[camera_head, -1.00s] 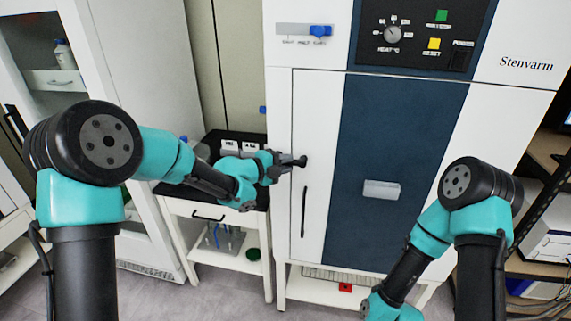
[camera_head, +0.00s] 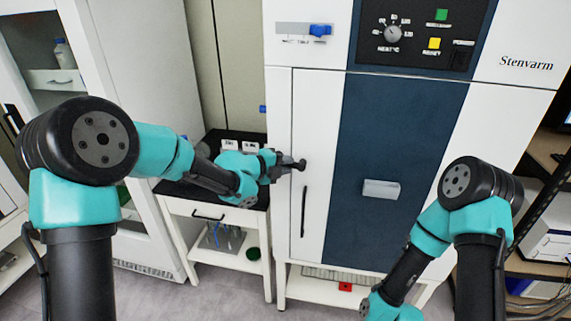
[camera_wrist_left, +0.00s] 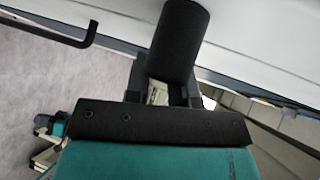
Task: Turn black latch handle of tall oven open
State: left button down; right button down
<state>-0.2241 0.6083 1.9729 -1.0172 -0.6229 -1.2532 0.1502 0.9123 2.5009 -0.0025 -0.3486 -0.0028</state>
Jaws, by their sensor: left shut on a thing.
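The tall oven (camera_head: 316,170) is white with a dark blue front panel, and its door looks closed. Its black latch handle (camera_head: 299,165) sticks out at the left edge of the door. It shows in the left wrist view as a thick black cylinder (camera_wrist_left: 179,42). My left gripper (camera_head: 284,165) is shut on the latch handle, coming from the left. In the left wrist view its fingers (camera_wrist_left: 168,88) lie on both sides of the cylinder's lower end, and the contact is partly hidden. My right gripper is out of view below the head picture.
A thin black bar handle (camera_head: 304,211) is on the door below the latch; it also shows in the left wrist view (camera_wrist_left: 75,38). A small table (camera_head: 195,208) with a black top stands left of the oven. A white cabinet (camera_head: 150,75) is farther left.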

pick_arm(q)
jog(key=m+y, duration=0.1)
jog(key=f+m+y, duration=0.1)
jog(key=y, duration=0.1)
jog(key=shift+a+y, duration=0.2)
jog(key=shift+y, duration=0.1)
jog(key=shift+f+g, duration=0.1)
jog(key=shift+g, duration=0.2)
jog(key=c, duration=1)
grip_release()
jog(key=shift+o, duration=0.2)
jog(key=v, duration=1.7)
jog(key=shift+s, duration=0.2)
jog(key=shift+a, duration=0.15)
